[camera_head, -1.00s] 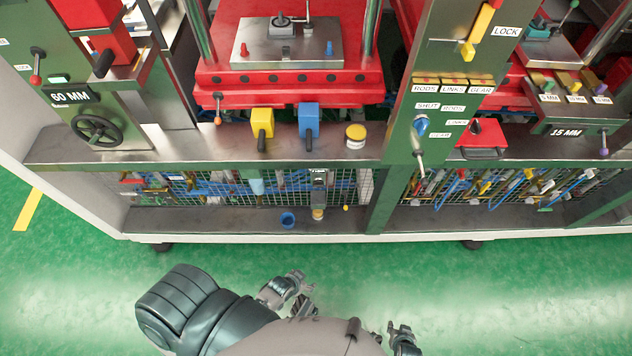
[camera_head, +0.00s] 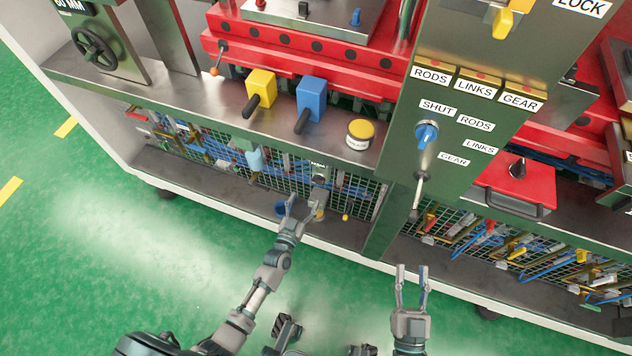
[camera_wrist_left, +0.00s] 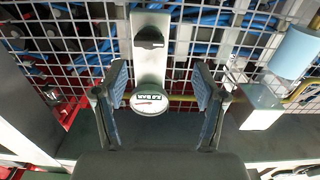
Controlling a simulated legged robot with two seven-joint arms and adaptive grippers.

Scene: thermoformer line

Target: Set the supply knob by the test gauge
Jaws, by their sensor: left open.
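A pale upright plate stands against the wire mesh under the bench, seen in the left wrist view. It carries a dark knob (camera_wrist_left: 149,38) above a round white gauge (camera_wrist_left: 149,101) with a dark and red marking; the reading is too small to tell. In the head view the same fitting (camera_head: 319,180) is small and partly hidden by my left gripper. My left gripper (camera_head: 298,203) is open; in the wrist view its fingers (camera_wrist_left: 160,75) stand either side of the plate, with no contact visible. My right gripper (camera_head: 412,270) is open and empty, in front of the cabinet.
A light blue cylinder (camera_wrist_left: 296,50) hangs right of the plate. The bench edge overhangs above. A green post with a blue selector (camera_head: 427,135) and lever stands to the right. Green floor is clear.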

